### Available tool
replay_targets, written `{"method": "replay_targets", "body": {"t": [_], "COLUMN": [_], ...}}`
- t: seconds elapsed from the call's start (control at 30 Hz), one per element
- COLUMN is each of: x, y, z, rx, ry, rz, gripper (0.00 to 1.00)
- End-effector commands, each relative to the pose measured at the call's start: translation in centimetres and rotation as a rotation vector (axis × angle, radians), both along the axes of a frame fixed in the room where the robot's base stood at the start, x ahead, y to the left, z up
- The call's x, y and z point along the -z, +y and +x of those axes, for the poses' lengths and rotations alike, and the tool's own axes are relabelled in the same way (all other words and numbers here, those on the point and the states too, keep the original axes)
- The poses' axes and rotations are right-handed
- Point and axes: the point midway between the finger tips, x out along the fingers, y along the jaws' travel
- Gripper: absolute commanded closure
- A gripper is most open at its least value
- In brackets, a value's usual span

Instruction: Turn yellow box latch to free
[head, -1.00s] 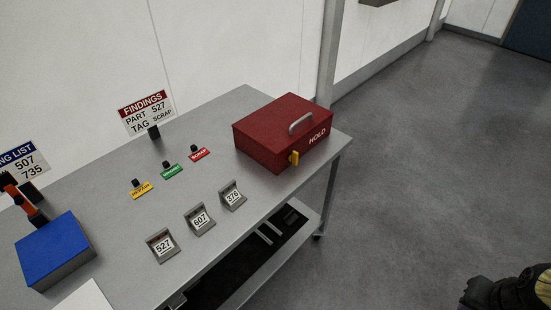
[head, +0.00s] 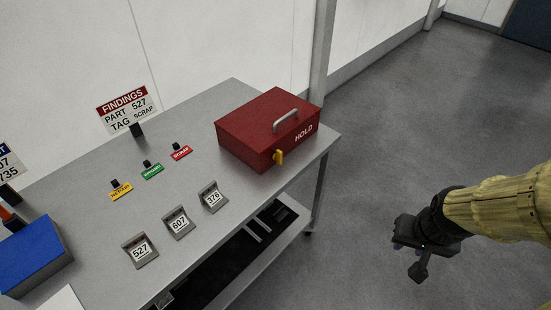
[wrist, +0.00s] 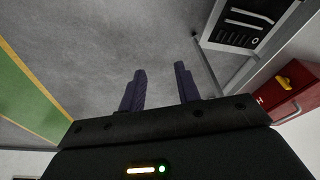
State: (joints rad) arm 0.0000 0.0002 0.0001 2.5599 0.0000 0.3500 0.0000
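A red box (head: 250,130) marked HOLD with a grey handle on its lid stands closed at the right end of the grey table. Its yellow latch (head: 279,158) is on the front face, pointing roughly upright. In the wrist view the yellow latch (wrist: 284,83) shows at the right edge, on the red box (wrist: 300,97). My gripper (head: 418,272) is over the floor, right of the table and well apart from the box. In the wrist view my gripper (wrist: 160,85) has its two fingers spread with nothing between them.
The table (head: 225,92) holds yellow, green and red tags (head: 181,152), several numbered stands (head: 179,222), a blue box (head: 35,255) and a FINDINGS sign (head: 127,110). A lower shelf (head: 262,255) sits beneath. The floor (head: 400,130) right of the table is clear.

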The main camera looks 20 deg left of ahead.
Motion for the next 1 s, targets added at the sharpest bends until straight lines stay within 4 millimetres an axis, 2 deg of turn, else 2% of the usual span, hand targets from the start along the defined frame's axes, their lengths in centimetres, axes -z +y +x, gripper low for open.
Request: {"method": "replay_targets", "body": {"t": [0.3,0.43,0.57,0.67,0.8,0.9,1.0], "x": [0.2,1.6,4.6,7.3,10.7,12.8,14.7], "y": [0.0,0.0,0.5,2.0,5.9,9.5,13.3], "z": [0.2,2.1,6.7,11.5,17.6,20.7,22.7], "rx": [-0.003,-0.040,-0.142,-0.261,-0.445,-0.572,-0.692], "ry": [-0.004,-0.052,-0.173,-0.310,-0.516,-0.658,-0.796], "rz": [-0.002,-0.023,-0.054,-0.056,0.007,0.098,0.224], "gripper": [0.67,0.67,0.67,0.67,0.67,0.67,0.67]}}
